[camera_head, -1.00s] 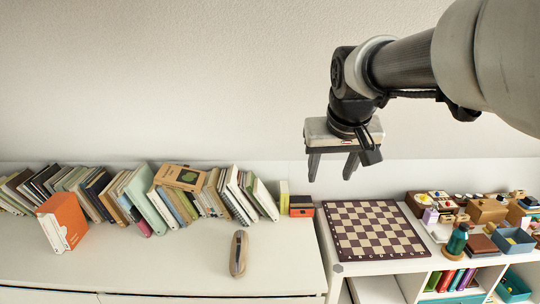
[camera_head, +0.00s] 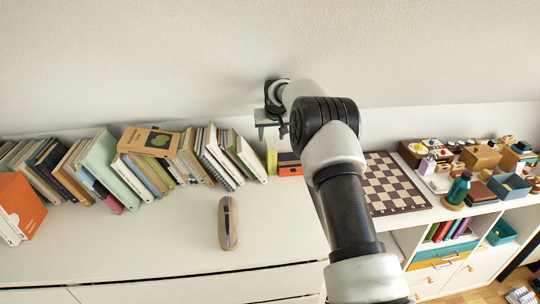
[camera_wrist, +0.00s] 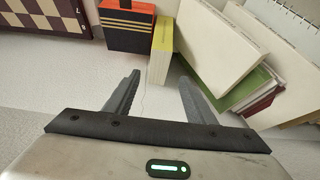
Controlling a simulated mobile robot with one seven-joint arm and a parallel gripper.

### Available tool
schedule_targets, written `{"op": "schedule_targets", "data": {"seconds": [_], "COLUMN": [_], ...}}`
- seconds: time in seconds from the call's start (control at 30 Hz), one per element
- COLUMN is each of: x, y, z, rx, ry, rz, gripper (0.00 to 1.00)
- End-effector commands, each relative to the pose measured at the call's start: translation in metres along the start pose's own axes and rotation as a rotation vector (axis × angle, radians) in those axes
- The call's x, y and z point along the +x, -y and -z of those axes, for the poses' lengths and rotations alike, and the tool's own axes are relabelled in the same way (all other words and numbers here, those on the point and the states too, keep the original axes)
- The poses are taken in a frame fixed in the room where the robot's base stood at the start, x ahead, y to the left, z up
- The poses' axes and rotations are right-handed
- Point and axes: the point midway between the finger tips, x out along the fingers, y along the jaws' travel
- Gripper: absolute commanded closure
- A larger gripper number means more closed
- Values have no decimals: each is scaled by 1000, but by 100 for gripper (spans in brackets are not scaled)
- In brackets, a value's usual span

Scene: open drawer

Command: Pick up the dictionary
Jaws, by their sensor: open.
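No title is readable that marks one book as the dictionary. A small thick book with a yellow-green cover and pale pages (camera_wrist: 160,50) stands upright at the right end of the book row; it also shows in the head view (camera_head: 271,160). My gripper (camera_wrist: 160,78) is open and empty, fingers pointing toward this book, which shows between and beyond the fingertips. In the head view my gripper (camera_head: 271,133) is above and behind the book, close to the wall. An orange and black box (camera_wrist: 127,24) stands beside the book, seen also in the head view (camera_head: 290,165).
Leaning books (camera_head: 150,165) fill the back of the white cabinet top (camera_head: 150,240). An orange book (camera_head: 20,208) stands at far left, and a brown elongated case (camera_head: 228,222) lies in front. A chessboard (camera_head: 395,185) lies on the right shelf. The cabinet front is mostly clear.

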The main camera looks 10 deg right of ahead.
Motion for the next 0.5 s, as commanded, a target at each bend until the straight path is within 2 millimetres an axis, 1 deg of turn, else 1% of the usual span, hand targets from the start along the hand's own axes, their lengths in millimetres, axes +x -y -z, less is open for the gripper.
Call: {"op": "schedule_targets", "data": {"seconds": [0.03, 0.23, 0.37, 0.5], "x": [8, 29, 51, 63], "y": [0, -1, -3, -3], "z": [-2, -4, -7, -6], "rx": [0, 0, 0, -1], "ry": [3, 4, 3, 2], "rz": [0, 1, 1, 1], "gripper": [50, 50, 50, 50]}}
